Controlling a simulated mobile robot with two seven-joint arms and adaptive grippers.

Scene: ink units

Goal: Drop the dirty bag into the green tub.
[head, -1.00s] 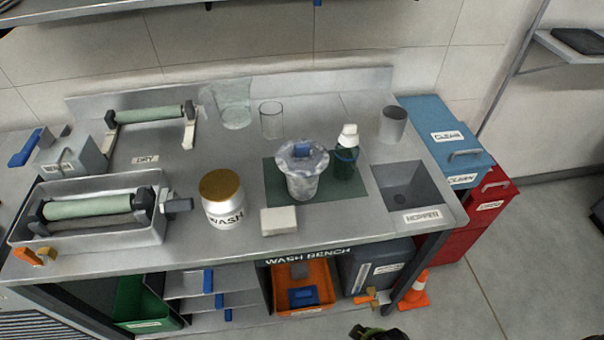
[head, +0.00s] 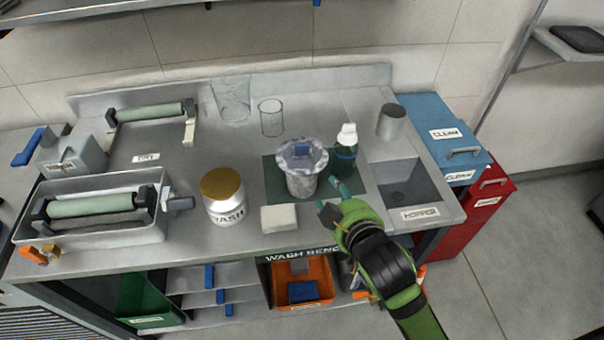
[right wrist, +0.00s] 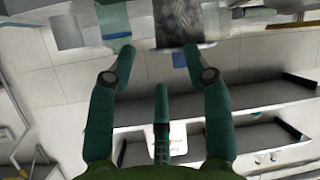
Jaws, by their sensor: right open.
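A clear bag with grey-blue smudges (head: 300,155) stands on the dark green mat (head: 268,180), its upper part gathered and spread over a cup-like body, with a blue piece on top. My right gripper (head: 334,198) is open just to the front right of it and appears apart from it. In the right wrist view a grey, smudged body (right wrist: 178,22), likely the bag, lies beyond the open fingers (right wrist: 158,52). The green tub (head: 145,298) sits on the lower shelf at the left under the bench. My left gripper is out of view.
A green bottle with a white cap (head: 346,150) stands close right of the bag. A white block (head: 279,218) and a WASH jar (head: 224,200) stand to its left. The hopper sink (head: 405,185) is at right, an orange bin (head: 303,280) below.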

